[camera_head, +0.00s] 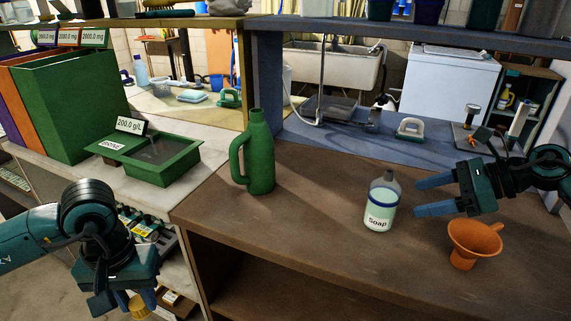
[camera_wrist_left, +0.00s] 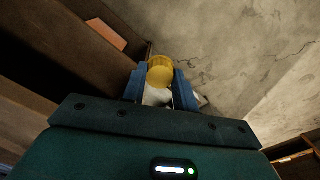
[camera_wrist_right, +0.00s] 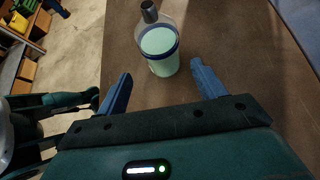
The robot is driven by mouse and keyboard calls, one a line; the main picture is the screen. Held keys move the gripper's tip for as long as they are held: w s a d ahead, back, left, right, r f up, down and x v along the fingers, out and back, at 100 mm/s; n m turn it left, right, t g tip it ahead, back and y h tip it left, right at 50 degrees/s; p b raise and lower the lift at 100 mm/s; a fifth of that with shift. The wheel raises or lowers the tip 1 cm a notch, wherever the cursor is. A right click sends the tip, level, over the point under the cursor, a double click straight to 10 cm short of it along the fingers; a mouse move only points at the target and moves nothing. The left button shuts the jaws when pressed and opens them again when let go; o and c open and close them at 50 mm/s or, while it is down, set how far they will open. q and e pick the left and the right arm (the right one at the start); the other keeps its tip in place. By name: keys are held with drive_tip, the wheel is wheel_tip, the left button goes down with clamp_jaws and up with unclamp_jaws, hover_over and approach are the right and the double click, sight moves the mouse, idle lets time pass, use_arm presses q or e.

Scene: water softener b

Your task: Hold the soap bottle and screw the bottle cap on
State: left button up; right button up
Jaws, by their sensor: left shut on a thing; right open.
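The soap bottle (camera_head: 381,205) stands upright on the brown counter, clear with pale green liquid, a blue band, a "Soap" label and a bare grey neck. My right gripper (camera_head: 426,196) is open and empty just right of it, fingers pointing at it. In the right wrist view the bottle (camera_wrist_right: 159,48) is just beyond and between the fingertips (camera_wrist_right: 160,72), apart from them. My left gripper (camera_head: 133,298) is low at the left, off the counter's front edge, and shut on the yellow bottle cap (camera_head: 138,307). The cap (camera_wrist_left: 160,71) also shows between the fingers in the left wrist view.
An orange funnel (camera_head: 474,241) stands right of the bottle, below my right gripper. A green jug (camera_head: 260,155) stands at the counter's left. A green brine tray (camera_head: 165,170) is on the pale counter further left. The brown counter (camera_head: 310,215) between jug and bottle is clear.

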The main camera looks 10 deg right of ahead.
sight(391, 203)
use_arm(q)
drive_tip(key=shift+w+r, duration=0.1)
drive_tip(key=shift+d+r, duration=0.1)
drive_tip(key=shift+r, duration=0.05)
drive_tip(key=shift+r+p, duration=0.5)
drive_tip(key=shift+p, duration=0.25)
use_arm(e)
drive_tip(key=x, duration=0.6)
drive_tip(key=shift+w, duration=0.1)
use_arm(q)
drive_tip(key=shift+f, duration=0.2)
use_arm(e)
drive_tip(key=shift+x, duration=0.85)
drive_tip(key=shift+r, duration=0.1)
drive_tip(key=c, duration=1.1)
drive_tip(key=o, duration=1.3)
drive_tip(key=shift+o, duration=0.2)
